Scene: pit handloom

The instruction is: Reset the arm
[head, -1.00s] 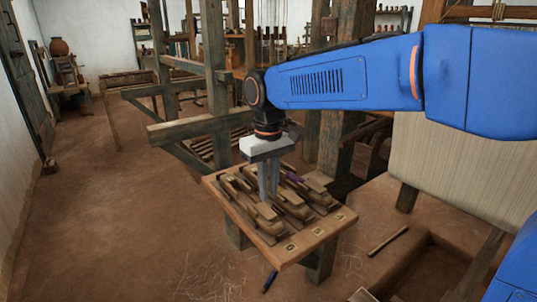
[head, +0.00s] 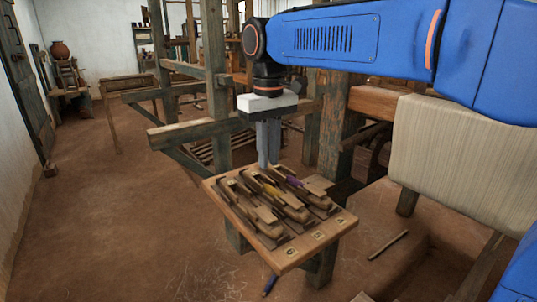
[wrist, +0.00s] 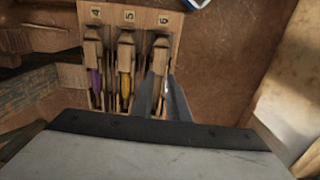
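My gripper (head: 268,165) points straight down above the back edge of the wooden shuttle rack (head: 305,254). It is empty, with its grey fingers a little apart. In the wrist view its fingers (wrist: 164,82) show over the slot marked 6, with a narrow gap between them. Wooden shuttles lie side by side in the rack: one with purple yarn (wrist: 94,84) at slot 4, one with yellow yarn (wrist: 126,90) at slot 5, and one with pale yarn (wrist: 160,58) at slot 6. The fingers hide part of the slot 6 shuttle.
Loom posts (head: 215,95) and beams stand behind and left of the gripper. A pale cloth roll (head: 455,160) is at the right, above a pit edge. A thin stick (head: 388,245) lies on the floor. Open earthen floor (head: 110,220) is at the left.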

